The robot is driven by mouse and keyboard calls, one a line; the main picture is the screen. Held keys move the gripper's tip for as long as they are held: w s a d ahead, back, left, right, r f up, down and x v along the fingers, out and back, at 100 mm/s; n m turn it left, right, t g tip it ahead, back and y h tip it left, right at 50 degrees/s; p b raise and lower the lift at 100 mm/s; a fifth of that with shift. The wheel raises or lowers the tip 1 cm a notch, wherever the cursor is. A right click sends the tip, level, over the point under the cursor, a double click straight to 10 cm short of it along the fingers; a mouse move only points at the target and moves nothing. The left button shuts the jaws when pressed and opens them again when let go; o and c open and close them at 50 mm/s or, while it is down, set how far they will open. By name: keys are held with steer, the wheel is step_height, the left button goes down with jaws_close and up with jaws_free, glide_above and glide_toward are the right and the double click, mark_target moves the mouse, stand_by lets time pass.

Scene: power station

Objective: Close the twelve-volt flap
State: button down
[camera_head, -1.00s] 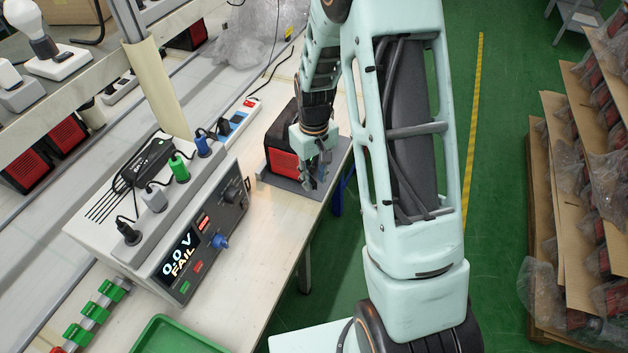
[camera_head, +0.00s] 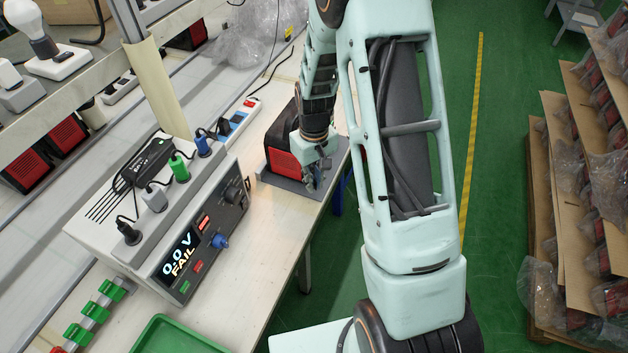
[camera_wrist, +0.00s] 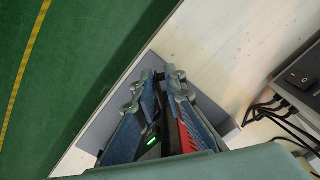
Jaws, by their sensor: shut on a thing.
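The power station (camera_head: 282,163), black with a red panel, stands on a grey base plate (camera_head: 284,187) on the bench. My gripper (camera_head: 313,182) is low at its right end, over the plate. In the wrist view my gripper (camera_wrist: 167,100) has its blue-padded fingers closed about a thin dark part (camera_wrist: 172,84) of the station. It may be the twelve-volt flap, but the fingers hide most of it. A green light (camera_wrist: 152,141) glows close beside the fingers, and the red panel (camera_wrist: 190,140) shows to their right. The flap's angle cannot be made out.
A test unit (camera_head: 210,237) reading "0.0 V FAIL" stands nearer on the bench, left of the station. A power strip (camera_head: 238,121) lies behind it. A green tray (camera_head: 178,338) is at the front. Floor (camera_head: 505,180) is open right of the bench.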

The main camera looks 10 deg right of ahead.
steer(key=shift+d+n, duration=0.1)
steer(key=shift+n, duration=0.2)
steer(key=n, duration=0.2)
steer(key=d+n+b, duration=0.1)
steer(key=shift+w+n, duration=0.25)
steer(key=shift+n, duration=0.05)
steer(key=n, duration=0.2)
steer(key=w+d+n, duration=0.1)
steer(key=n, duration=0.2)
steer(key=shift+d+r, duration=0.1)
steer(key=shift+d, duration=0.1)
steer(key=n, duration=0.1)
steer(key=w+n+p, duration=0.1)
steer(key=n, duration=0.1)
steer(key=n+p, duration=0.1)
steer(key=shift+w+d+n, duration=0.15)
steer(key=shift+d+n, duration=0.15)
steer(key=shift+w+n+p, duration=0.25)
steer(key=shift+n, duration=0.55)
steer(key=shift+w+n+p, duration=0.25)
steer(key=shift+n, duration=0.55)
steer(key=c, duration=2)
jaws_free()
steer(key=shift+d, duration=0.1)
steer(key=shift+c, duration=0.2)
